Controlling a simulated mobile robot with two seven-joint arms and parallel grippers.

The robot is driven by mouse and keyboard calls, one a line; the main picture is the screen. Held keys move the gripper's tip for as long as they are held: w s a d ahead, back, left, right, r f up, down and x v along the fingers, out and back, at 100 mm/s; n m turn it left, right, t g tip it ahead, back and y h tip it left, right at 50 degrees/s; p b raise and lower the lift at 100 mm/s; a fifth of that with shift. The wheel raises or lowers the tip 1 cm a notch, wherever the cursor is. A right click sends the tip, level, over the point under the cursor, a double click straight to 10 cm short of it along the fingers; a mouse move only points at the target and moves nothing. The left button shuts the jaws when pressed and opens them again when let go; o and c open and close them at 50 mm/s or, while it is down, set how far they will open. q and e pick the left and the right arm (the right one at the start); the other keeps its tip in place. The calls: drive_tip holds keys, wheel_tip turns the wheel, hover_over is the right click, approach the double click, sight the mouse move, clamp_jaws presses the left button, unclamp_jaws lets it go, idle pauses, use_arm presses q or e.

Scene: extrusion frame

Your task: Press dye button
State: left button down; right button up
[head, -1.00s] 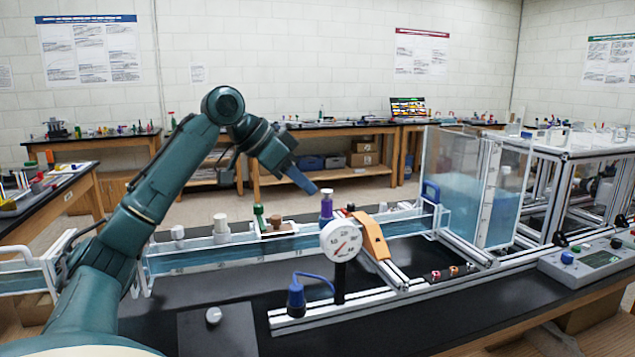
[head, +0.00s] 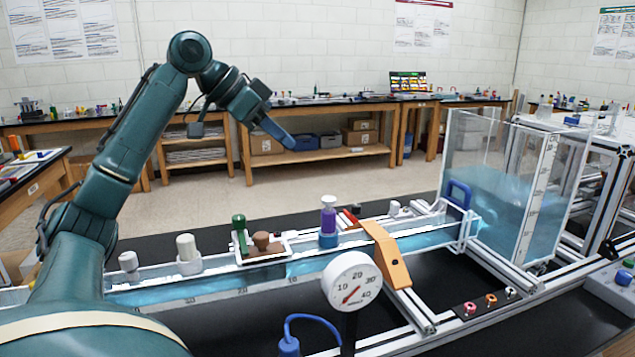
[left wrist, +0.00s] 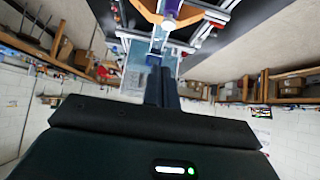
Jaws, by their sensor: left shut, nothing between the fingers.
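A purple bottle (head: 328,222) with a pale cap stands upright on a blue base over the long clear water channel (head: 210,290). The purple piece also shows at the top of the left wrist view (left wrist: 172,6). No part is readably labelled as the dye button. My left gripper (head: 288,142) is shut and empty, its blue fingers pointing down to the right. In the picture it is up and left of the bottle, clear of it. In the left wrist view its fingers (left wrist: 160,88) lie together. My right gripper is not in view.
A round dial gauge (head: 351,281) stands in front of the channel, beside an orange bracket (head: 386,253). A green-topped holder (head: 240,238) and white knobs (head: 187,249) line the channel. A clear water tank (head: 500,200) stands right. A strip of small coloured knobs (head: 490,300) lies in front.

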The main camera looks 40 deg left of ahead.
use_arm(q)
drive_tip(key=shift+d, duration=0.15)
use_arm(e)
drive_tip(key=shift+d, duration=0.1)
use_arm(q)
hover_over(328, 205)
drive_tip(key=s, duration=0.2)
wheel_tip(328, 205, down, 9)
drive_tip(key=shift+w+a+f+b, duration=0.15)
drive_tip(key=shift+a+f+b, duration=0.25)
drive_tip(key=shift+f, duration=0.45)
drive_tip(key=shift+a+f, duration=0.1)
drive_tip(key=shift+f, duration=0.05)
drive_tip(key=shift+f+b, duration=0.55)
drive_tip(key=shift+f, duration=0.55)
drive_tip(key=shift+r, duration=0.1)
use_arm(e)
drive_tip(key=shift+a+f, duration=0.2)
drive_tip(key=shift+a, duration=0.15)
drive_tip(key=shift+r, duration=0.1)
